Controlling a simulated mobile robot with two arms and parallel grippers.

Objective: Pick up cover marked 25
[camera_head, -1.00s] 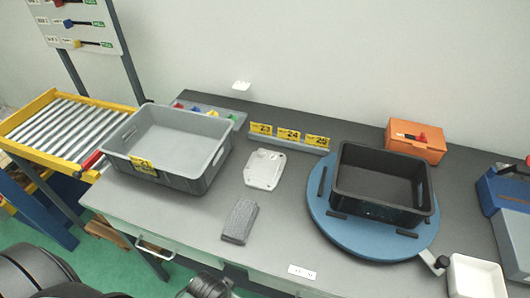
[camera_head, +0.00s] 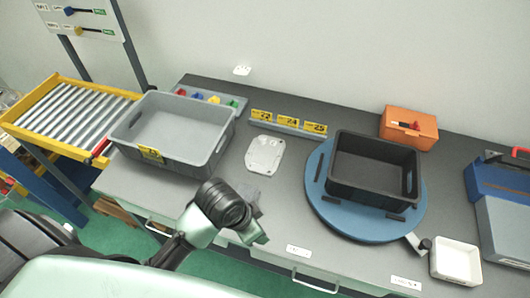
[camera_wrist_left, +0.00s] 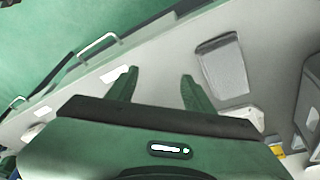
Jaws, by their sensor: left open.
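A pale casting (camera_head: 265,155), a flat plate with rounded corners, lies on the grey table between the grey bin and the turntable. It also shows partly in the left wrist view (camera_wrist_left: 246,114). A darker grey ribbed block (camera_wrist_left: 223,66) lies in front of it, mostly hidden behind my arm in the head view. I cannot read a 25 on either part. A yellow label reading 25 (camera_head: 315,128) stands on a rail behind the plate. My left gripper (camera_wrist_left: 157,88) is open and empty, above the table's front edge, beside the ribbed block. My right gripper is out of view.
A grey bin (camera_head: 140,140) stands left, with a roller conveyor (camera_head: 70,118) beyond. A black bin (camera_head: 355,190) sits on a blue turntable (camera_head: 316,190). An orange box (camera_head: 395,128), white tray (camera_head: 455,262) and blue case (camera_head: 495,190) are at right.

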